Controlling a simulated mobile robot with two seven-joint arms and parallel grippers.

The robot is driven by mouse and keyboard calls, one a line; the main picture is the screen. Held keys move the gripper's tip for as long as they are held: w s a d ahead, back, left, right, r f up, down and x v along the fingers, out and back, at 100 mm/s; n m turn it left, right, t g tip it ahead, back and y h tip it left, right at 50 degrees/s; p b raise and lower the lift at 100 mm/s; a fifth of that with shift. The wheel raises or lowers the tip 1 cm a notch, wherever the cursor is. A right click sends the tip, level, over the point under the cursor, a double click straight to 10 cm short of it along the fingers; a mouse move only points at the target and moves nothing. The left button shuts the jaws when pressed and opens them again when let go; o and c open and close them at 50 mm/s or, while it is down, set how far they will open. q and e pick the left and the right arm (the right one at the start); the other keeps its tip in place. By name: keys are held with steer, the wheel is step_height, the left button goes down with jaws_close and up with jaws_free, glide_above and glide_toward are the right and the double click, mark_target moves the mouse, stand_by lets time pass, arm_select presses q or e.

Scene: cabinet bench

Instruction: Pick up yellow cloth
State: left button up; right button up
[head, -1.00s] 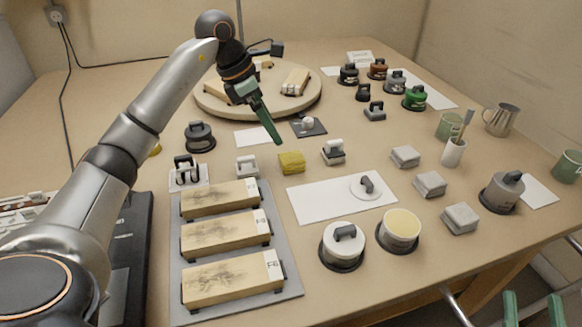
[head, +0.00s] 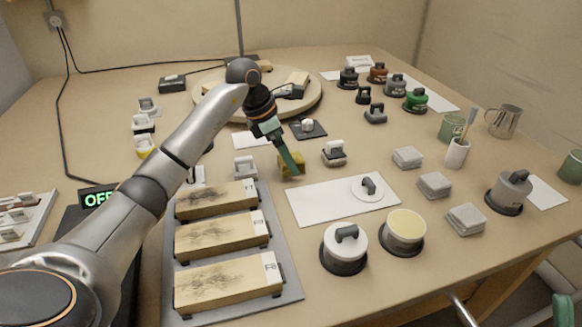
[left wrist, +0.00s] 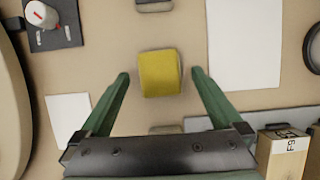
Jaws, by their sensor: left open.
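The yellow cloth (head: 297,160) is a small folded block lying on the table, partly hidden behind my left gripper (head: 288,168) in the head view. In the left wrist view the cloth (left wrist: 160,73) lies ahead and between the two green fingers of my left gripper (left wrist: 160,82), with clear gaps on both sides. The left gripper is open and empty, pointing down at the cloth. Green fingers of my right gripper (head: 558,310) show at the bottom right edge of the head view; their opening is unclear.
A white sheet (head: 320,205) with a small handled disc lies just right of the cloth. A grey board (head: 275,250) with several wooden blocks is in front. A stamp-like piece (head: 334,153) and a dark square plate (head: 308,129) stand close by. A round wooden tray (head: 308,107) is behind.

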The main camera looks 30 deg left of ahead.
arm_select(q)
steer(key=shift+w+d+f, duration=0.15)
steer(key=shift+w+f, duration=0.05)
steer(key=shift+f, duration=0.5)
steer(key=shift+c, duration=0.4)
steer(key=c, duration=1.3)
steer(key=shift+o, duration=0.2)
steer(key=shift+r, duration=0.15)
